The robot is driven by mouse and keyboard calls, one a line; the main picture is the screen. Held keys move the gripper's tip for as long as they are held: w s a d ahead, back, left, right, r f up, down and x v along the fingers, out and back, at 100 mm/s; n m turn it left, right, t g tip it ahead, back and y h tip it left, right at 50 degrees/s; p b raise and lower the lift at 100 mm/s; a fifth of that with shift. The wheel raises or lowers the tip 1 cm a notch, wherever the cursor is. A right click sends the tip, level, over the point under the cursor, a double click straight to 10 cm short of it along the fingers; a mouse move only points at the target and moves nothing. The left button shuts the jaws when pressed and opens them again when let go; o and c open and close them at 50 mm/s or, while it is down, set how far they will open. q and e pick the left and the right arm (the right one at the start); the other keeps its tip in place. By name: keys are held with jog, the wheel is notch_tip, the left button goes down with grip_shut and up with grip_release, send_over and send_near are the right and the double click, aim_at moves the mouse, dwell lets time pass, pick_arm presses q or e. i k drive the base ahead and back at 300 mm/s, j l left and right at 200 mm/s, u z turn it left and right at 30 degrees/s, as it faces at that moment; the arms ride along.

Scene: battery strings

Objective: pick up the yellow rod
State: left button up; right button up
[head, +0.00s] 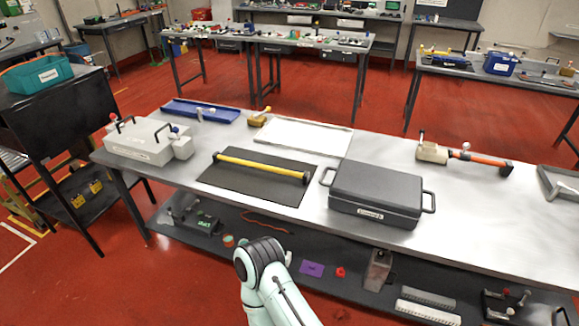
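The yellow rod (260,166) has dark ends and lies on a black mat (235,186) on the metal workbench, slanting slightly down to the right. A pale arm of mine (268,280) rises from the bottom edge in front of the bench, low and apart from the rod. No fingertips show on it. Neither gripper can be seen, and nothing touches the rod.
A grey box with handles (140,142) stands left of the mat and a dark grey case (376,194) right of it. Behind are a blue tray (203,110) and a white tray (301,138). An orange-handled tool (478,158) lies at right. The shelf below holds loose items.

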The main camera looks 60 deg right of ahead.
aim_at(216, 157)
jog(key=z, duration=1.7)
